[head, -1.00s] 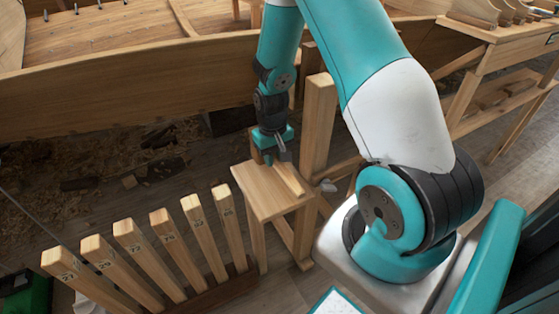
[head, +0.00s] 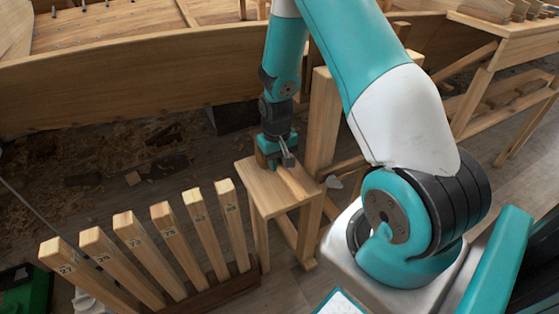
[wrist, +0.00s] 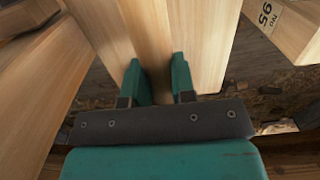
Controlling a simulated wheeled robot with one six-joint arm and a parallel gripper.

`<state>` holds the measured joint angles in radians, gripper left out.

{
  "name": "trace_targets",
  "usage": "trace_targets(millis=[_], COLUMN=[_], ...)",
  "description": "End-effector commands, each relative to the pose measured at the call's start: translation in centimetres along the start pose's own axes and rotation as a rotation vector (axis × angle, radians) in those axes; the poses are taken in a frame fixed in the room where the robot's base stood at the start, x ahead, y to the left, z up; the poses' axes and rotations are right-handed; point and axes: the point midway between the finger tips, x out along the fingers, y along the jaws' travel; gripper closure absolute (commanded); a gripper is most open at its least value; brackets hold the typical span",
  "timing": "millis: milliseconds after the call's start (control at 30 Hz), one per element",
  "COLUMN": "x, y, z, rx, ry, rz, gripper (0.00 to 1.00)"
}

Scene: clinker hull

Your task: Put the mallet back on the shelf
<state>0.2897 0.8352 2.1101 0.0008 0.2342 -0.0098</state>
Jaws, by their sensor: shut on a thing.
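My gripper (head: 288,160) is low over the small wooden stool (head: 258,182), pointing down. A pale wooden bar (head: 298,183), which looks like the mallet's handle, runs from the fingers across the stool top. In the wrist view, my two teal fingers (wrist: 158,82) are shut on either side of a pale wooden strip (wrist: 148,30). Whether the mallet still touches the stool top cannot be told.
A row of several numbered wooden posts (head: 160,240) stands left of the stool. A tall upright post (head: 322,115) rises close behind the stool on the right. The planked hull (head: 130,85) crosses the back. A wooden bench (head: 510,35) stands at the far right.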

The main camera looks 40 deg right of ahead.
Motion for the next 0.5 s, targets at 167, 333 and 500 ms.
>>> trace_targets(millis=[167, 333, 500], x=[0.12, 0.39, 0.65], y=[0.00, 0.00, 0.00], z=[-0.03, -0.04, -0.05], rx=[0.000, 0.000, 0.000], ry=[0.001, 0.001, 0.001], rz=[0.000, 0.000, 0.000], gripper=[1.00, 1.00, 1.00])
